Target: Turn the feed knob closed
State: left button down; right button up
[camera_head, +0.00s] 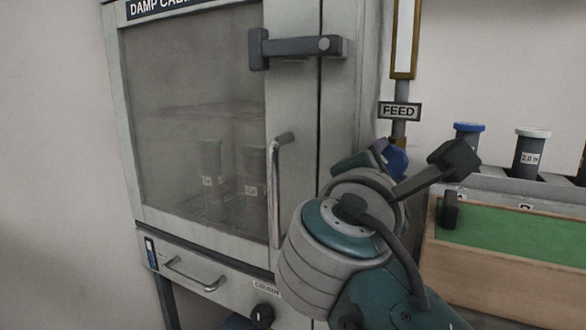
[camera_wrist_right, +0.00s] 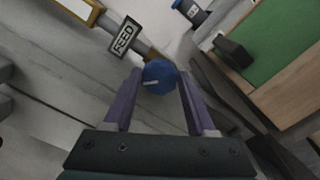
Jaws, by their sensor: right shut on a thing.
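The feed knob (camera_wrist_right: 159,77) is round and blue with a pale pointer line, and it sits on the pipe below the FEED sign (camera_wrist_right: 125,37) in the right wrist view. My right gripper (camera_wrist_right: 157,88) has its two purple fingers on either side of the knob, shut on it. In the head view the knob (camera_head: 396,158) shows partly behind my right wrist, below the FEED sign (camera_head: 400,111). My arm hides much of the gripper there. My left gripper is not in view.
The damp cabinet (camera_head: 292,120) with its closed glass door and vertical handle (camera_head: 277,190) stands left of my arm. A wooden box with a green top (camera_head: 520,240) and a rack with capped bottles (camera_head: 528,155) stand to the right, close to my wrist.

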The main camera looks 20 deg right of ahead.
jog(key=m+b, duration=0.1)
jog(key=m, duration=0.1)
jog(key=m+b, duration=0.2)
jog(key=m, duration=0.1)
jog(key=shift+d+f+m, duration=0.1)
jog(key=shift+f+m, duration=0.2)
jog(key=shift+f, duration=0.05)
jog(key=m+b, duration=0.3)
jog(key=shift+m, duration=0.7)
jog(key=o, duration=1.1)
jog(key=shift+r, duration=0.3)
